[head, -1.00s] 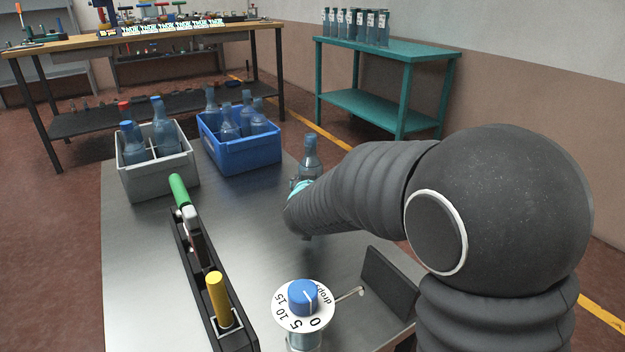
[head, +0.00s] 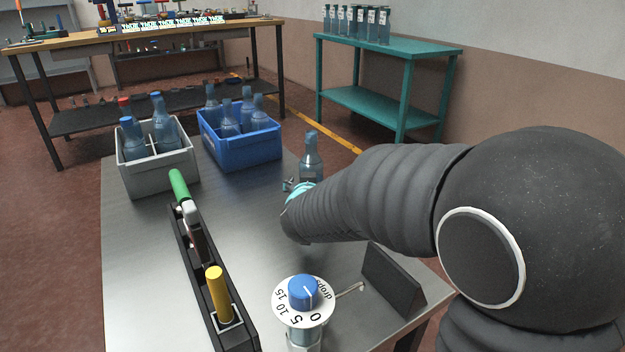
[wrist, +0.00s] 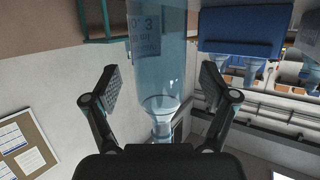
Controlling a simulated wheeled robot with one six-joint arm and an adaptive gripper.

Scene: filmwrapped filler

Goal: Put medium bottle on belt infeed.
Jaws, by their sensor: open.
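A clear blue-grey bottle (head: 310,157) stands on the metal table beyond my wrist in the head view, its lower part partly hidden by my arm. In the wrist view, which looks upside down, a bottle (wrist: 160,70) with a label is between the two fingers of my gripper (wrist: 160,92). The fingers are open, with a visible gap on both sides of the bottle. In the head view only a small part of my gripper (head: 290,185) shows beside the bottle. I cannot make out the belt infeed.
A grey crate (head: 160,178) and a blue crate (head: 250,155) with bottles stand at the table's back left. A black holder (head: 205,270) with green and yellow handles and a blue dial (head: 302,292) are in front. A teal rack (head: 390,50) with bottles stands behind.

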